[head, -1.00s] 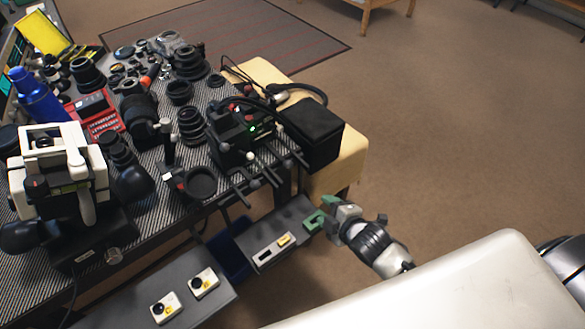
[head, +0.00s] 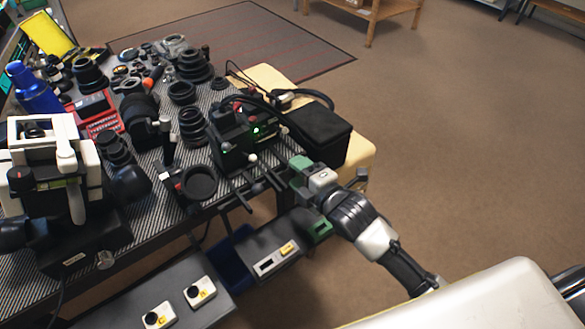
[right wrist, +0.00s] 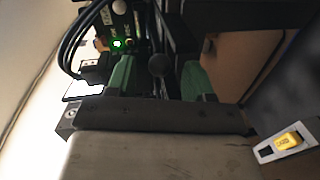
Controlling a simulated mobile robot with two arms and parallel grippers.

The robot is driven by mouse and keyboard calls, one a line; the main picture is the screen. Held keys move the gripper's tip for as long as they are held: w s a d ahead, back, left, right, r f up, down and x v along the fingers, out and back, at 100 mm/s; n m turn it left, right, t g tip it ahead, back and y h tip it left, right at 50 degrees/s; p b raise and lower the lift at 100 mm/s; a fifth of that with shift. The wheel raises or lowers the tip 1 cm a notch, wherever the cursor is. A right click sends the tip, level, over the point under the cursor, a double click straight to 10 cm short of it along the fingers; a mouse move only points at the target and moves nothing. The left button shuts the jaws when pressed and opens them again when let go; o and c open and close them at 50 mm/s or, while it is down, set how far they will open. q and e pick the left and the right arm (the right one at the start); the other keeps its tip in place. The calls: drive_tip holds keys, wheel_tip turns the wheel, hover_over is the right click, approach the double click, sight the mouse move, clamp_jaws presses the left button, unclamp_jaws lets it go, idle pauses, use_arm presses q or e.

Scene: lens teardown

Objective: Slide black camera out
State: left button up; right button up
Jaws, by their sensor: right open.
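A black boxy device (head: 235,137) with a small green light stands at the table's right end, with several levers sticking out toward me. A black box (head: 318,135) stands beside it. I cannot tell which of the dark items is the black camera. My right gripper (head: 308,197) is open just off the table edge, near the levers. In the right wrist view, a dark round knob (right wrist: 160,65) appears between the green fingers of my right gripper (right wrist: 160,80), not gripped. The green-lit device (right wrist: 117,43) is beyond them. My left gripper is out of view.
The striped table (head: 35,265) is crowded with lenses, a blue bottle (head: 35,92) and a white-framed machine (head: 55,165). Below its front edge are grey panels with yellow-marked switches (head: 200,291). Open floor (head: 455,130) lies to the right.

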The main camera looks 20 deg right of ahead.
sight(273, 149)
drive_tip(key=shift+x, duration=1.3)
clamp_jaws()
